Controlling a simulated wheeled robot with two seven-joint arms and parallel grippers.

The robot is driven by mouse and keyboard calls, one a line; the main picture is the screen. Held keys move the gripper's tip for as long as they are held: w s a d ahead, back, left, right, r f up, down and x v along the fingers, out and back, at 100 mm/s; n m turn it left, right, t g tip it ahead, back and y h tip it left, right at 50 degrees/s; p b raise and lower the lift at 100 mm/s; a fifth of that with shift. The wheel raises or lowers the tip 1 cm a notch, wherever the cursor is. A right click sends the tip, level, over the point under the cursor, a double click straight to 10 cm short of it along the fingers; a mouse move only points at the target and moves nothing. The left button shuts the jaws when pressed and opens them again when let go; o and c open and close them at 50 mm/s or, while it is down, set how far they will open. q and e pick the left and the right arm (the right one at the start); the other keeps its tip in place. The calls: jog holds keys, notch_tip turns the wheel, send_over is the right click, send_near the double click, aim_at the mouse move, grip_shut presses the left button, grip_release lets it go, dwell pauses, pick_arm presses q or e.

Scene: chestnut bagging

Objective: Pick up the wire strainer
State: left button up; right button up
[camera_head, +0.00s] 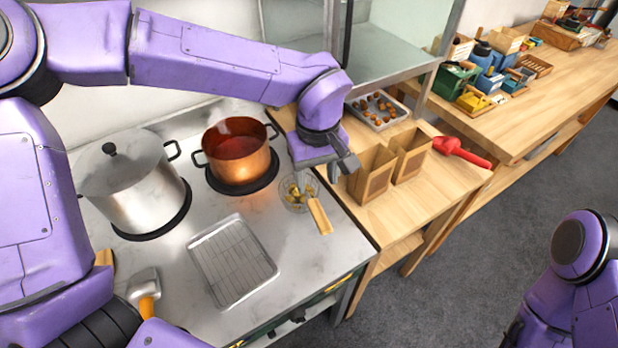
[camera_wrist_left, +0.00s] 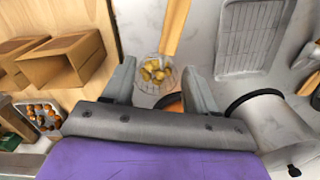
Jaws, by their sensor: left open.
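The wire strainer (camera_head: 297,193) lies on the steel counter, to the right of the copper pot. Its round mesh basket holds several yellowish-brown pieces, and its wooden handle (camera_head: 320,216) points toward the counter's front. My left gripper (camera_head: 322,176) is open above and close to the basket. In the left wrist view, the basket of the wire strainer (camera_wrist_left: 154,74) shows between the open fingers of my left gripper (camera_wrist_left: 160,83), with the handle running away from me. I cannot tell the exact height gap. My right arm shows at the lower right, but its gripper is out of view.
A copper pot (camera_head: 237,151) and a lidded steel pot (camera_head: 135,180) stand on the burners. A wire-rack tray (camera_head: 232,260) lies in front. Two open paper bags (camera_head: 372,174) (camera_head: 410,154), a chestnut tray (camera_head: 378,112) and a red scoop (camera_head: 460,151) are on the wooden table.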

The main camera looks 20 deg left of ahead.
aim_at(314, 204)
pick_arm(q)
jog(key=s+f, duration=0.1)
jog(key=f, duration=0.1)
jog(key=shift+s+f, duration=0.35)
jog(key=shift+f, duration=0.05)
jog(key=f, duration=0.2)
jog(key=f+p, duration=0.1)
jog(key=f, duration=0.3)
jog(key=shift+w+d+f, duration=0.15)
jog(key=shift+w+f, duration=0.1)
jog(key=shift+w, duration=0.05)
jog(key=shift+s+r, duration=0.3)
jog(key=shift+s, duration=0.15)
jog(key=shift+c, duration=0.9)
jog(key=shift+s, duration=0.15)
jog(key=c, duration=0.5)
grip_shut()
pick_arm(e)
jog(key=shift+s+d+r, duration=0.1)
jog(key=shift+s+r, duration=0.8)
jog(key=shift+s, duration=0.2)
